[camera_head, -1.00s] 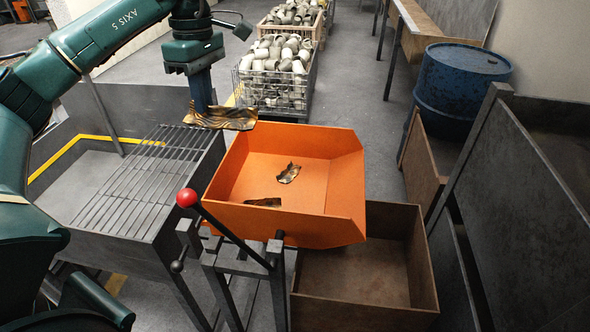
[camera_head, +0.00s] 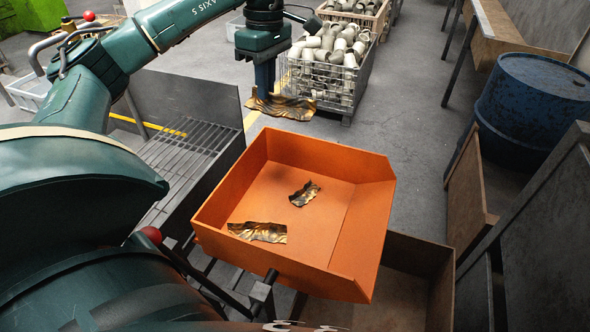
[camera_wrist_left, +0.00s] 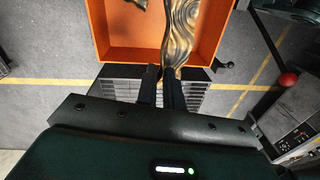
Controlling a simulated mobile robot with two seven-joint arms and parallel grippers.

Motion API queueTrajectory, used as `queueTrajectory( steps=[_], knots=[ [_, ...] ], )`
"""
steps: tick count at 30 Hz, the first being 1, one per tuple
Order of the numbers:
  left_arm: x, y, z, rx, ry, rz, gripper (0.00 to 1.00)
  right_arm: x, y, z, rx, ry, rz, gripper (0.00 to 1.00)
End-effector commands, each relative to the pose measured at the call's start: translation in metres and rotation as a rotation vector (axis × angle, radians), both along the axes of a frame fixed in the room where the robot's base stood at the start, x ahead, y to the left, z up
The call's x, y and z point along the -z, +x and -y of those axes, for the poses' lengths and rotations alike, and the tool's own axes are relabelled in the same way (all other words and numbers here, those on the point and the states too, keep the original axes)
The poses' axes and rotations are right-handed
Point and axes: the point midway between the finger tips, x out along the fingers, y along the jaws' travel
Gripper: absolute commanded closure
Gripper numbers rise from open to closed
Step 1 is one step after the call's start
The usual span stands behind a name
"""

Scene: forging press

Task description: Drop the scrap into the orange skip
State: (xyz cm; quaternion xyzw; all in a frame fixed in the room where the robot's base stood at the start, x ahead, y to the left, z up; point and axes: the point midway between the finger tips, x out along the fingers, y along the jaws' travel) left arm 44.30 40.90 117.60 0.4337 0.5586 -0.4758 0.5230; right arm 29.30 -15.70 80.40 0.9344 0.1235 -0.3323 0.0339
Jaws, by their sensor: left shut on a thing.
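The orange skip (camera_head: 365,225) sits tilted in the middle of the head view. Two crumpled scraps lie inside, one near its middle (camera_head: 304,194) and one at its near left side (camera_head: 258,232). My left gripper (camera_head: 265,88) is shut on a wavy, brown-gold scrap (camera_head: 280,106) and shows beyond the skip's far left corner. In the left wrist view the gripper (camera_wrist_left: 162,75) holds the scrap (camera_wrist_left: 184,30), which overlaps the skip (camera_wrist_left: 100,40) from above. The height between scrap and skip is hard to tell. My right gripper is out of view.
A slatted grate (camera_head: 178,165) stands left of the skip. A red-knobbed lever (camera_wrist_left: 288,80) is beside it. A brown bin (camera_head: 405,270) sits below right. A wire crate of pale parts (camera_head: 325,60) stands behind. A blue drum (camera_head: 535,105) is at right.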

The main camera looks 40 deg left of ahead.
Motion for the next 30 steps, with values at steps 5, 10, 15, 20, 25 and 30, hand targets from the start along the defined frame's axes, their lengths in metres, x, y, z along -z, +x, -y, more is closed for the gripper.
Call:
queueTrajectory(
  steps=[5, 10, 15, 20, 25, 30],
  knots=[
    [0.023, 0.000, 0.000, 0.000, 0.000, 0.001, 1.00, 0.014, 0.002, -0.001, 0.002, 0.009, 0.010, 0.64],
    [0.029, 0.000, 0.000, 0.000, 0.000, 0.001, 1.00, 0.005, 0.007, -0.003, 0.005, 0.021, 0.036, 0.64],
    [0.029, 0.000, 0.000, 0.000, -0.001, 0.001, 1.00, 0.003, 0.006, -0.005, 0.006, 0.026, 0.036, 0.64],
    [0.029, 0.000, 0.000, 0.000, -0.001, 0.001, 0.88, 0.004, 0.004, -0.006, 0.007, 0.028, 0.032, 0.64],
    [0.029, 0.000, 0.000, 0.000, 0.000, 0.001, 0.74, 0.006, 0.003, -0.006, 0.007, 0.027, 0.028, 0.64],
    [0.029, 0.000, 0.000, 0.000, 0.000, 0.001, 0.66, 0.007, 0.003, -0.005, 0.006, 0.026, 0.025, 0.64]
  ],
)
